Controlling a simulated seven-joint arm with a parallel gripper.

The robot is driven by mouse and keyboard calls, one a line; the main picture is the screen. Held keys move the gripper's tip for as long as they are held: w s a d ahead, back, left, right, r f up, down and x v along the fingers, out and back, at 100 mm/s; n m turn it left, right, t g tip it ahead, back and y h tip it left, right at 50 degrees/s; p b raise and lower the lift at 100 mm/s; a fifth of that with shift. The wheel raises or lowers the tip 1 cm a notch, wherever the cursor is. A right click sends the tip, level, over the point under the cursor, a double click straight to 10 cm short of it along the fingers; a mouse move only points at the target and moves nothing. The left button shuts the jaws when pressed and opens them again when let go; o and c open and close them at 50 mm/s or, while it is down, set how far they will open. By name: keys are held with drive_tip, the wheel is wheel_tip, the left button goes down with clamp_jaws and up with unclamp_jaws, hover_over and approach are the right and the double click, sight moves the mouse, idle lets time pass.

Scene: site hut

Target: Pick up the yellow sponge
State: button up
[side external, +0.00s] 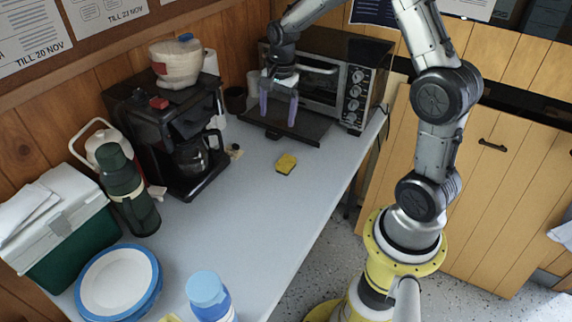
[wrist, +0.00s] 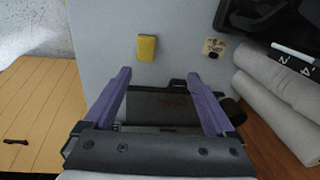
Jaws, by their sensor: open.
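The yellow sponge (side external: 286,164) lies flat on the pale table, in front of the toaster oven. In the wrist view the sponge (wrist: 147,47) shows at the upper middle, beyond the fingertips and nearer the left one. My gripper (side external: 278,108) is open and empty, with its purple fingers pointing down over the oven's lowered door. In the wrist view my gripper (wrist: 160,88) has its two fingers well apart, with the dark door between them. The gripper is apart from the sponge, farther back and to its left in the side view.
The toaster oven (side external: 322,80) stands at the back, its door (side external: 300,126) open and low. A black coffee maker (side external: 150,125) stands left of the sponge. A green flask (side external: 125,190), cool box (side external: 65,225), plates (side external: 115,282) and blue-capped bottle (side external: 208,292) stand nearer. The table around the sponge is mostly clear.

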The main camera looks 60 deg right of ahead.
wheel_tip(320, 180, down, 6)
drive_tip(key=s+d+f+g, duration=0.1)
drive_tip(key=s+d, duration=0.1)
drive_tip(key=d, duration=0.1)
hover_over(286, 160)
drive_tip(key=shift+m, duration=0.4)
drive_tip(key=f, duration=0.6)
drive_tip(key=shift+s+a+f, duration=0.1)
drive_tip(key=shift+s+f, duration=0.05)
drive_tip(key=shift+s, duration=0.15)
drive_tip(key=shift+w+f, duration=0.15)
drive_tip(key=shift+f, duration=1.35)
drive_tip(key=shift+w+f, duration=0.15)
drive_tip(key=shift+f, duration=1.3)
drive_tip(key=c, duration=1.4)
